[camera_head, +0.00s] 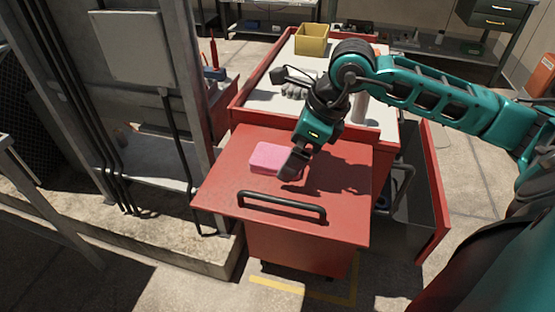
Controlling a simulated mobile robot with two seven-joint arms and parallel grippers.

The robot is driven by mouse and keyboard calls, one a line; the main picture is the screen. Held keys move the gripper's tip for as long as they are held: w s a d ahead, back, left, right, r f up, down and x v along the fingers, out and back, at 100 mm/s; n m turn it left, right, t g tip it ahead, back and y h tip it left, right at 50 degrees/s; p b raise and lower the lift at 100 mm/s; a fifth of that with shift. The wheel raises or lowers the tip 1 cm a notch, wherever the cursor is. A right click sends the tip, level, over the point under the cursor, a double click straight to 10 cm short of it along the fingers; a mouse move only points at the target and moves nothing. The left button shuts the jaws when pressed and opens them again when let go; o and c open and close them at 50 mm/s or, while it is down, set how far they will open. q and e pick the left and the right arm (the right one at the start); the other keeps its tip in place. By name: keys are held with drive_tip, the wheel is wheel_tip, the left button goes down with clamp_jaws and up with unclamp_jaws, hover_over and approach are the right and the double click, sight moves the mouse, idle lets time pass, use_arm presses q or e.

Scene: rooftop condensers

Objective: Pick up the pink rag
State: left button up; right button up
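The pink rag (267,157) is a folded block lying on the red top of the cart (235,190), behind the black handle. My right gripper (292,166) comes down from the right with dark fingers at the right edge of the rag. It overlaps the rag's right side in the picture, and I cannot tell whether it touches it. The fingers look like one dark shape, so I cannot tell whether they are open or shut. My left gripper is not in view.
A black bar handle (281,205) stands up at the cart's front edge. Behind are a yellow bin (311,40) and grey gloves (295,90) on a light surface. An open drawer (428,200) juts out at right. A metal frame with a grey box (132,48) stands at left.

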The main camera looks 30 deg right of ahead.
drive_tip(key=shift+x, duration=0.8)
drive_tip(key=shift+c, duration=0.4)
drive_tip(key=c, duration=1)
drive_tip(key=shift+r, duration=0.15)
